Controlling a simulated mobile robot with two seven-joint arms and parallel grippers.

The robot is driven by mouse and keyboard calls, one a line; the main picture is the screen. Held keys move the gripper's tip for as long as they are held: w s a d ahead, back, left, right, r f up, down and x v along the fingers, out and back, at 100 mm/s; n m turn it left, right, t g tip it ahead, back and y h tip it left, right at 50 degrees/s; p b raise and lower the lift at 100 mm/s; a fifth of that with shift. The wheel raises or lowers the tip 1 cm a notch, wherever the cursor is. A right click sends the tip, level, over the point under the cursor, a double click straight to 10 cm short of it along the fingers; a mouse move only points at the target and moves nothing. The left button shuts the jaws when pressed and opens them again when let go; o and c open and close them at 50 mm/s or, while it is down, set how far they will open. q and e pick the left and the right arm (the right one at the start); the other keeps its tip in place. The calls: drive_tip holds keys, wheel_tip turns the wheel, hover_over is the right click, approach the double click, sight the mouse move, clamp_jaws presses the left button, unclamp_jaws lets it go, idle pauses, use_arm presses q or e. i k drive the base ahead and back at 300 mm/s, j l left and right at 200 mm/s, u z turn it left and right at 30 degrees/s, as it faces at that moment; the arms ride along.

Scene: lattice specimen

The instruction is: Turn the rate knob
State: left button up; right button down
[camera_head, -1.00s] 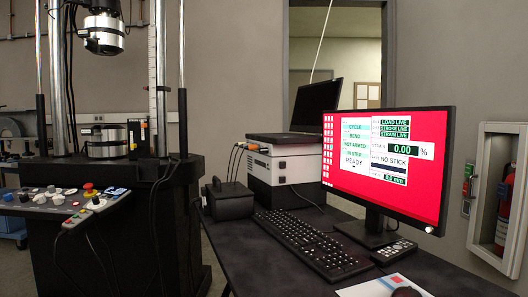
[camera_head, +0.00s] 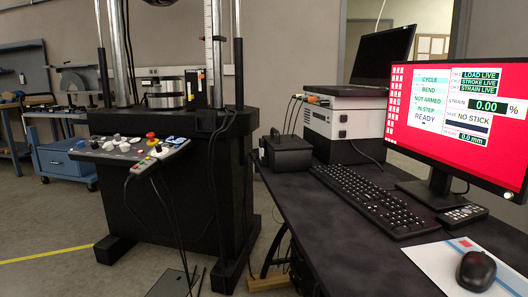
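The control panel (camera_head: 128,150) juts from the front of the black testing machine (camera_head: 185,190) at left centre. It carries several white and grey knobs, a red mushroom button (camera_head: 150,136) on a yellow base, blue parts and small coloured buttons. The knobs are too small for me to tell which is the rate knob or read any label. Neither of my grippers shows in the head view.
A dark desk (camera_head: 330,215) fills the right, with a monitor (camera_head: 455,120), keyboard (camera_head: 375,200) and mouse (camera_head: 476,271). A blue cart (camera_head: 62,163) stands at far left. Floor left of the machine is open, with a yellow line (camera_head: 45,255).

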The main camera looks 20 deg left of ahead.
sight(322, 103)
drive_tip(key=j+z, duration=0.45)
drive_tip(key=j, duration=2.25)
drive_tip(key=i+j, duration=0.15)
drive_tip(key=i+j+u, duration=0.15)
drive_tip(key=i, duration=0.25)
